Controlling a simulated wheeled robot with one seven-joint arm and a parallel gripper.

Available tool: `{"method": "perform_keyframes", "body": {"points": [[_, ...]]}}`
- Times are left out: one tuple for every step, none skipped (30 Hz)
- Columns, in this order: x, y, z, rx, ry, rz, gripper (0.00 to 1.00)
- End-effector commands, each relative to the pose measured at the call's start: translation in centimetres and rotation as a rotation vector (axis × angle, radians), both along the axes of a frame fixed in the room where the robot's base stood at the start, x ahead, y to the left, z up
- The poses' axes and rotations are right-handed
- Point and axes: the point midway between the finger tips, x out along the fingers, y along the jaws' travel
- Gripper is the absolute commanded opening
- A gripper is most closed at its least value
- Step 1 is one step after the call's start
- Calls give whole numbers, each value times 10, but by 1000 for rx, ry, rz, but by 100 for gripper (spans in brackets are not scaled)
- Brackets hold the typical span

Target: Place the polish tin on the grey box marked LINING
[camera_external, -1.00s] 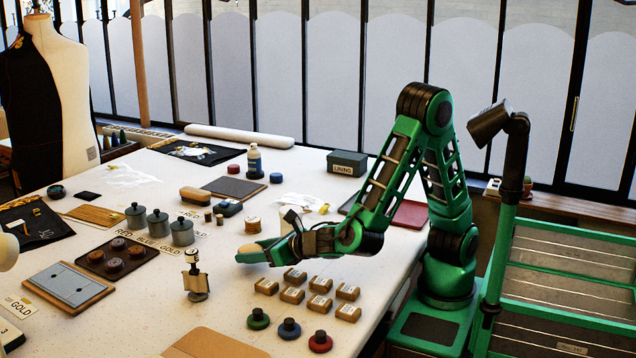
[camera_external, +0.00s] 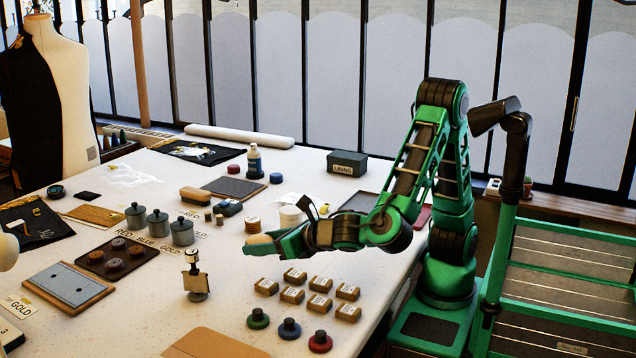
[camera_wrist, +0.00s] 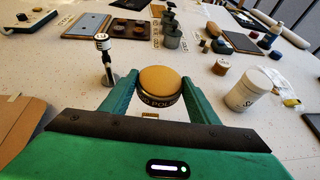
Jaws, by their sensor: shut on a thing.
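The polish tin (camera_wrist: 158,82) is a round tin with a tan lid and a dark side with light lettering that reads in part "POLISH". My gripper (camera_wrist: 162,90) is shut on it, one green finger on each side, in the wrist view. In the external view my gripper (camera_external: 264,246) holds the tin (camera_external: 260,240) above the table, behind the rows of small tan boxes. The grey box marked LINING (camera_external: 347,163) stands at the table's far right edge, behind and right of my gripper. Its top looks bare.
Several small tan boxes (camera_external: 292,295) lie below my arm. A white tub (camera_external: 290,216) stands just behind it. Grey pots (camera_external: 158,222) stand to the left, a small stand (camera_external: 195,280) in front. A flat dark tray (camera_external: 362,203) lies between my arm and the LINING box.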

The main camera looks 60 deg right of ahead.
Motion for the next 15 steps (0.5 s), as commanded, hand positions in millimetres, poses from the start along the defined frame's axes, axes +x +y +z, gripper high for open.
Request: {"method": "perform_keyframes", "body": {"points": [[13, -9, 1, 0, 0, -36, 27], [21, -16, 1, -1, 1, -59, 27], [32, -25, 1, -3, 3, -94, 27], [42, -33, 1, -5, 4, -124, 27], [51, -43, 2, -7, 6, -155, 27], [65, -55, 2, -8, 7, -197, 27], [75, -66, 3, -8, 9, -231, 27], [84, -77, 3, -9, 12, -263, 27], [96, -90, 4, -12, 14, -306, 27], [105, -102, 5, -13, 15, -338, 27], [114, -113, 5, -13, 16, -370, 27], [125, -128, 6, -13, 18, -412, 27], [133, -140, 7, -14, 19, -443, 27], [141, -152, 8, -15, 20, -474, 27], [150, -168, 9, -16, 22, -516, 27]]}}
